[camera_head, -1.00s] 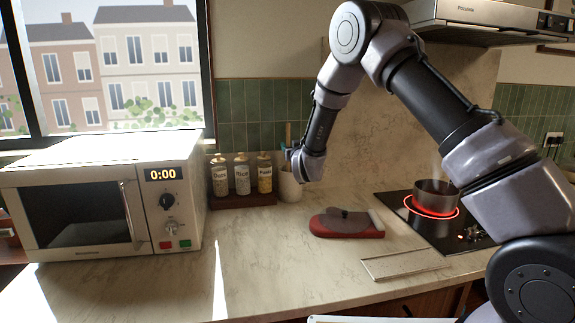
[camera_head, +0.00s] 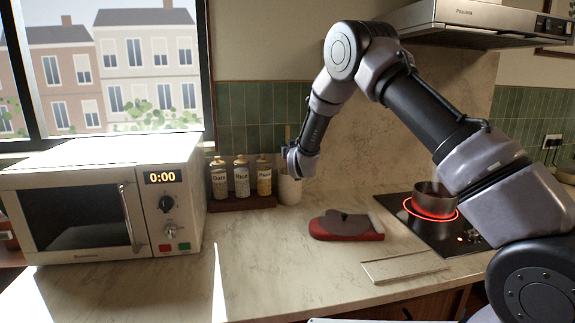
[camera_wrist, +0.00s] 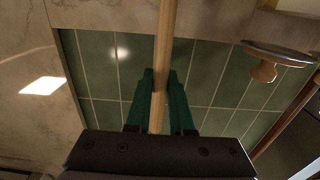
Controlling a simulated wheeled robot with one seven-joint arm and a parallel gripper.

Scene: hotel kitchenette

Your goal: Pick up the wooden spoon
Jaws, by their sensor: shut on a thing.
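The wooden spoon shows in the wrist view as a pale wooden handle (camera_wrist: 160,75) running between my green fingers. In the head view my gripper (camera_head: 287,150) is at the top of a pale crock (camera_head: 290,188) on the counter by the back wall. A thin brown bit of the handle (camera_head: 287,132) sticks up above the gripper. I cannot tell whether the spoon's lower end is inside the crock.
A rack with labelled jars (camera_head: 241,180) stands just left of the crock. A microwave (camera_head: 100,200) is farther left. A red-based object (camera_head: 346,228) and a flat board (camera_head: 405,267) lie on the counter. A pot (camera_head: 433,200) stands on a glowing hob at right, below a hood (camera_head: 480,22).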

